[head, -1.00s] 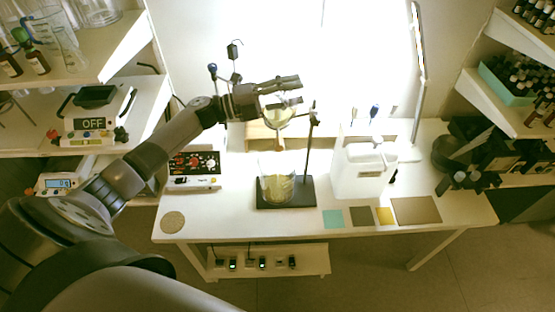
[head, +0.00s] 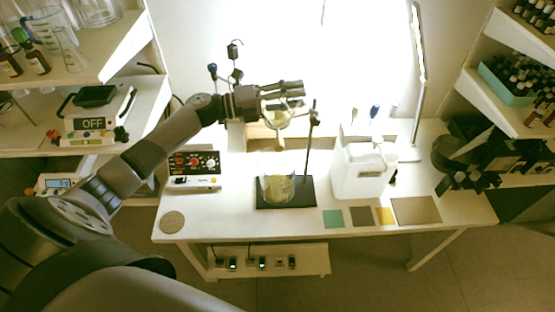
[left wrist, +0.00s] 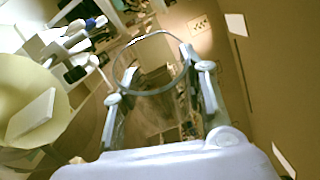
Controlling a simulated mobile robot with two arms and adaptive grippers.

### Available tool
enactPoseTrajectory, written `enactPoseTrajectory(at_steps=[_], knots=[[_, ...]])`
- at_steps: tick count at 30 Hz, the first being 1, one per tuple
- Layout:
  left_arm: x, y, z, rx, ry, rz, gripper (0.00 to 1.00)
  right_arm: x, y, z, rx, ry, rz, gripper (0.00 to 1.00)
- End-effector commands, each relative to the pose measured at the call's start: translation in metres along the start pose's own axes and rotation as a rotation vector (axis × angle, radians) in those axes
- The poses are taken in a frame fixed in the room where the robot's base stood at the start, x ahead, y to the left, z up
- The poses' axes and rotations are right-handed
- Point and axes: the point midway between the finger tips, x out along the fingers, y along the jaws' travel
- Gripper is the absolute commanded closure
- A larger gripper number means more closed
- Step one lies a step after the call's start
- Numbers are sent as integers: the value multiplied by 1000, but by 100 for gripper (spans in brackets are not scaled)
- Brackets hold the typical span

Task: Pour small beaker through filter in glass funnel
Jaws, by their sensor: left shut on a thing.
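My left gripper (head: 282,94) is shut on the small glass beaker (head: 292,104), which is clear and hard to make out. In the left wrist view its round rim (left wrist: 146,33) shows between the two fingers. The glass funnel (head: 276,119) with a pale yellow filter is held beside the stand rod, just below the gripper. The filter (left wrist: 30,85) shows large at the left of the left wrist view, apart from the beaker rim. A larger beaker (head: 278,188) with yellowish contents stands below the funnel. No pouring stream is visible. I cannot make out my right gripper.
The dark stand base (head: 303,197) and its rod (head: 309,150) are close to the gripper. A white jug (head: 360,170) stands to the right. A control box (head: 194,168) is at the left, and dark equipment (head: 480,155) at the right. The front of the table is mostly free.

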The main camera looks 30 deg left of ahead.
Motion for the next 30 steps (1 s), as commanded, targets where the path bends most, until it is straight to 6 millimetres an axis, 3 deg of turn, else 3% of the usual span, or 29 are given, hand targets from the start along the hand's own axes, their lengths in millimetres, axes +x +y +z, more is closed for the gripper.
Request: enactPoseTrajectory(at_steps=[8,18,30], knots=[[0,1,-1,22,3,10,89,0,0,0,0,0,0,72],[5,12,-18,446,67,184,89,0,0,0,0,0,0,72],[7,14,-23,547,83,226,89,0,0,0,0,0,0,72]])
